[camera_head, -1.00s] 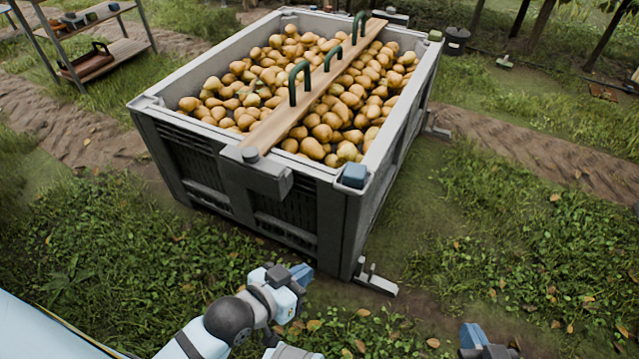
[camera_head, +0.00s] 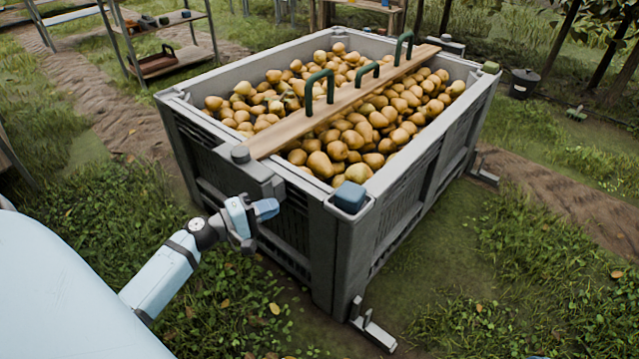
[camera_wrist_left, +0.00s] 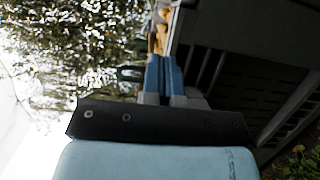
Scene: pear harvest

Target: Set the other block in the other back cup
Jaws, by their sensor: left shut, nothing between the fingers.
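A blue block (camera_head: 350,197) sits in the cup at the bin's near right corner. A green block (camera_head: 491,67) sits at the far right corner. The bin (camera_head: 400,215) is grey and full of pears; its far left corner is too small to make out. My left gripper (camera_head: 267,209) is shut and empty, in front of the bin's near side, left of and a little below the blue block. Its blue fingers (camera_wrist_left: 164,76) lie together in the left wrist view, with the bin's dark wall to their right. My right gripper does not show clearly.
A wooden plank (camera_head: 345,97) with green handles lies across the bin, its near end held by a grey clamp (camera_head: 243,163). A shelf rack (camera_head: 165,40) stands at the back left. A dark bucket (camera_head: 523,83) stands right of the bin.

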